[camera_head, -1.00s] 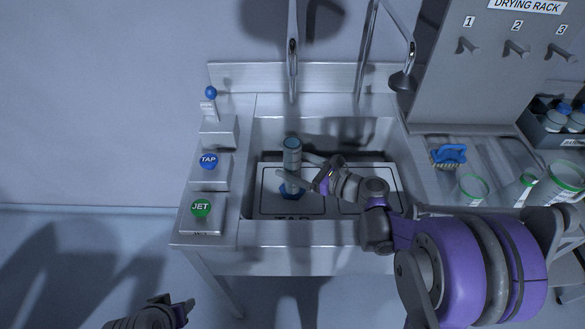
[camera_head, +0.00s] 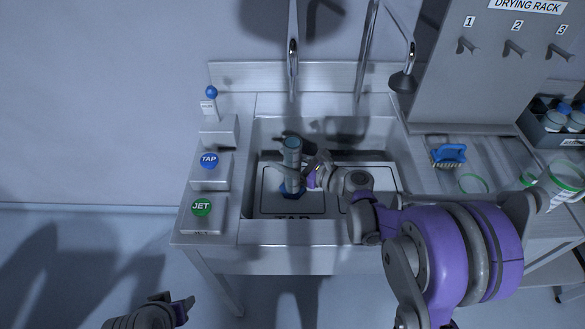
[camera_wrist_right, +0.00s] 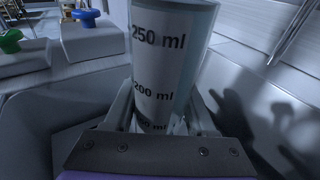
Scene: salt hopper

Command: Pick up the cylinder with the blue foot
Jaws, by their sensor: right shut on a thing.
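The cylinder with the blue foot (camera_head: 292,158) stands upright in the sink on the mat marked TAP. Its blue foot (camera_head: 291,191) shows below. In the right wrist view the graduated cylinder (camera_wrist_right: 170,60), marked 250 ml and 200 ml, rises between the fingers. My right gripper (camera_head: 305,172) reaches in from the right and is shut on the cylinder's body; the fingertips are partly hidden behind it. My left gripper (camera_head: 182,306) is at the lower left, away from the sink; its jaw opening is not clear.
Tap spouts hang over the sink (camera_head: 245,185). TAP (camera_head: 209,161) and JET (camera_head: 202,207) buttons stand on its left. A blue brush (camera_head: 448,154) and green-rimmed glassware (camera_head: 473,184) are on the right counter. The drying rack (camera_head: 470,90) stands behind.

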